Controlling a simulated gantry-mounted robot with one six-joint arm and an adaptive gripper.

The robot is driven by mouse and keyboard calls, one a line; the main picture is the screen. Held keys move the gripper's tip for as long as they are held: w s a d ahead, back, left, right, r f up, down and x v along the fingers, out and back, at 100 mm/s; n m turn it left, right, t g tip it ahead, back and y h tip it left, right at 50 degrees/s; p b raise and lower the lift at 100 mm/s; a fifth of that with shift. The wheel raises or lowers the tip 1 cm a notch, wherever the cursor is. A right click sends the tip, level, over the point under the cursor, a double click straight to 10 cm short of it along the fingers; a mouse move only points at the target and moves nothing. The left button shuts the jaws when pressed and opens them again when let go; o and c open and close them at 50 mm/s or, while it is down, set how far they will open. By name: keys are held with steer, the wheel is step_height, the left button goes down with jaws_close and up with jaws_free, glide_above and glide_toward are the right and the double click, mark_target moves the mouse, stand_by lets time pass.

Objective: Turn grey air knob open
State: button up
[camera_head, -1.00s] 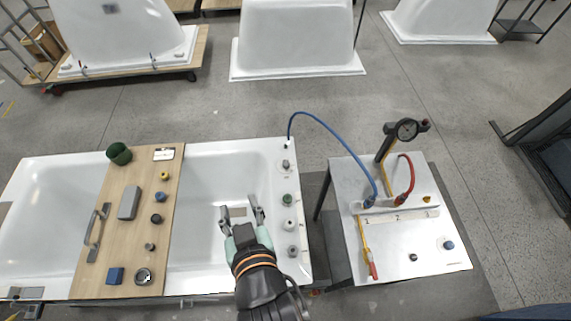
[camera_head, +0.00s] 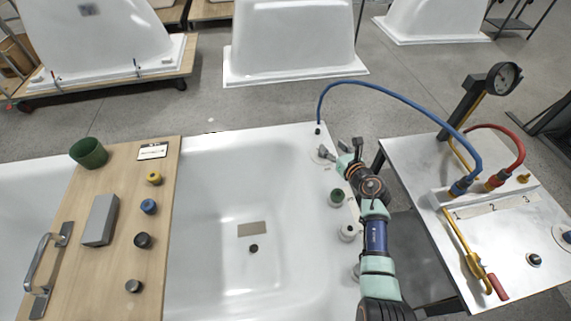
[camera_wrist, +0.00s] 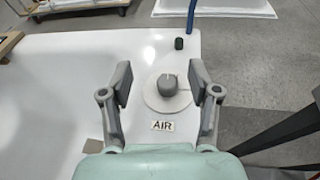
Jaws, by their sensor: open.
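The grey air knob (camera_wrist: 168,86) stands on a white round base (camera_wrist: 158,104) on the tub's white rim, with an "AIR" label (camera_wrist: 162,126) just in front of it. In the wrist view my gripper (camera_wrist: 161,83) is open, with one finger to each side of the knob. A gap shows on both sides, wider on the left. The exact height of the fingertips over the knob cannot be told.
A dark fitting (camera_wrist: 179,43) stands just behind the knob, with a blue hose (camera_head: 400,98) running to the metal side table (camera_head: 520,245). A green knob (camera_head: 336,197) and a white knob (camera_head: 348,232) line the rim nearer. A wooden board (camera_head: 120,235) with several items spans the tub.

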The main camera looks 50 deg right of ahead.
steer(key=shift+n+g+y, duration=0.7)
steer(key=f, duration=0.2)
steer(key=s+f, duration=0.1)
steer(key=f, duration=0.2)
steer(key=shift+f, duration=0.15)
steer(key=shift+w+d+f+b, duration=0.1)
steer(key=shift+d+f+b, duration=0.15)
steer(key=shift+b, duration=0.2)
steer(key=b+x, duration=0.5)
steer(key=x, duration=0.1)
steer(key=shift+w+d+b, duration=0.15)
steer(key=shift+w+b, duration=0.35)
steer(key=shift+b, duration=0.05)
steer(key=c, duration=1.2)
steer(key=shift+o, duration=0.2)
steer(key=shift+r+p, duration=0.1)
steer(key=shift+p, duration=0.25)
